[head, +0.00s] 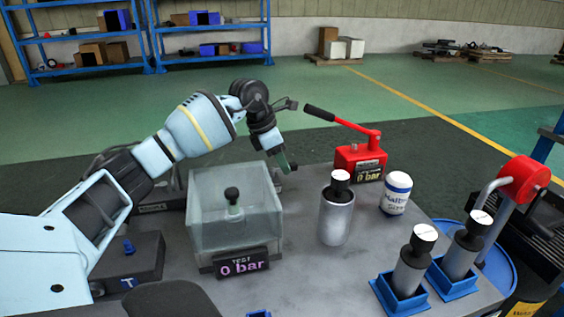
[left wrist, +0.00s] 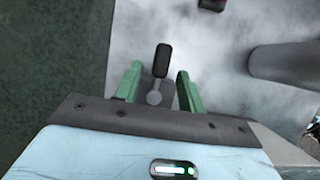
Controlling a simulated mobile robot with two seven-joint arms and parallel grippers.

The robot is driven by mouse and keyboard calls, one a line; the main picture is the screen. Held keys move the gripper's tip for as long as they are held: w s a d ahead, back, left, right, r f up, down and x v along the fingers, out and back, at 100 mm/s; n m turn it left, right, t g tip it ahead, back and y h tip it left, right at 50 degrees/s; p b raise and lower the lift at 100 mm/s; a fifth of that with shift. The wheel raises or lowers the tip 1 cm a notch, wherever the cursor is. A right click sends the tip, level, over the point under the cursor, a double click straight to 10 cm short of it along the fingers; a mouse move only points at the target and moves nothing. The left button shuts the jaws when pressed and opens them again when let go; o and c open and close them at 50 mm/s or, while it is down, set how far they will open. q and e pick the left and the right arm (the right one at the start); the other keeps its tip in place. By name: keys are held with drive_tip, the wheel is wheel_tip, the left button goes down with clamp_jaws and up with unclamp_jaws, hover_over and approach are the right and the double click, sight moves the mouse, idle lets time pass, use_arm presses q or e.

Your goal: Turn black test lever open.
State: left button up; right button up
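The black test lever (left wrist: 162,61) shows in the left wrist view, with a black grip and a round grey pivot end. It lies between the two green fingers of my left gripper (left wrist: 156,87), which is open with a visible gap on each side of the lever. In the head view my left gripper (head: 284,161) points down at the far edge of the bench, right of the clear test tank (head: 208,228). The lever cannot be made out clearly there. My right gripper is not in view.
A red hand pump (head: 360,163) with a black-gripped handle stands right of my left gripper. A grey cylinder (head: 336,219), a white-and-blue can (head: 396,193) and two cylinders in blue holders (head: 400,297) stand on the bench (head: 310,280). Bare bench lies between tank and grey cylinder.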

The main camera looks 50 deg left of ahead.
use_arm(q)
drive_tip(key=shift+w+f, duration=0.1)
drive_tip(key=shift+f, duration=0.1)
clamp_jaws()
